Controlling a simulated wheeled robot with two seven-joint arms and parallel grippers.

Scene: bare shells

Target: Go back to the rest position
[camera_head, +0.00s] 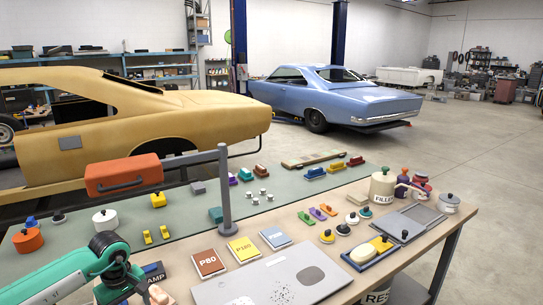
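My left arm, teal and grey, comes in from the lower left. Its gripper (136,287) is at the front left edge of the workbench (180,285), low in the picture. Its fingers are small, dark and partly cut off, so their opening is unclear. A pale pinkish piece (158,295) shows right beside them; I cannot tell whether it is held. My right gripper is not in view.
A dark box (153,272) is close to the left gripper. A grey post (224,190) carries an orange block (123,175) over the bench. Sanding blocks, a FILLER tin (383,187) and a grey speckled panel (270,283) crowd the top. Open floor (495,170) lies right.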

